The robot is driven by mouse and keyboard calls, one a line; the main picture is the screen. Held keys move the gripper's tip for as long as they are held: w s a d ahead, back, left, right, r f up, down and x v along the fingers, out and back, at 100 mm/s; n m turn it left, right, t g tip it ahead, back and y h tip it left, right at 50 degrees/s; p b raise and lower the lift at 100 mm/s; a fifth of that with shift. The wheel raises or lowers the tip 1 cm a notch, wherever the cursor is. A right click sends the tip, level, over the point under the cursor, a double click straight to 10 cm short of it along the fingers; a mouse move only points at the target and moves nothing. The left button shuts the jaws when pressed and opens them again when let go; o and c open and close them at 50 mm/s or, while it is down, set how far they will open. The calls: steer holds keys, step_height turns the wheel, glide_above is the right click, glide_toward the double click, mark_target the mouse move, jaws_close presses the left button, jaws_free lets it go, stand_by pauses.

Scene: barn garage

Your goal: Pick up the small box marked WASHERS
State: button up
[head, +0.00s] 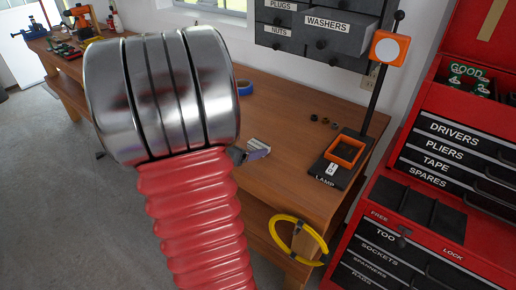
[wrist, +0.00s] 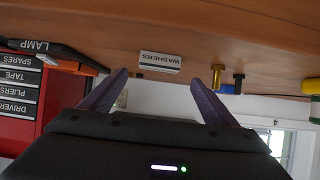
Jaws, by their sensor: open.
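The small box marked WASHERS (wrist: 160,61) stands on the wooden bench in the wrist view, which is upside down. Its white label faces me. My gripper (wrist: 164,80) is open and empty, with one dark finger to each side of the box in the picture. The box appears ahead of the fingertips, not touching them. In the head view my arm covers much of the bench. A small grey piece shows beside the arm at the bench's front; I cannot tell whether it is the box or my gripper.
A lamp (head: 345,152) stands right on the bench (head: 285,95), near several small dark nuts (head: 325,120). Yellow (wrist: 217,76) and black (wrist: 239,83) items stand beside the box. A wall drawer (head: 328,38) also reads WASHERS. A red tool chest (head: 395,195) is at right.

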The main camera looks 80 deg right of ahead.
mark_target(258, 145)
steer(key=shift+f+x, duration=0.25)
steer(key=shift+x, duration=2.35)
steer(key=shift+a, duration=0.2)
steer(key=shift+c, duration=0.2)
steer(key=c, duration=1.1)
steer(key=shift+r, duration=0.1)
step_height(258, 145, up, 10)
steer(key=shift+f, duration=0.1)
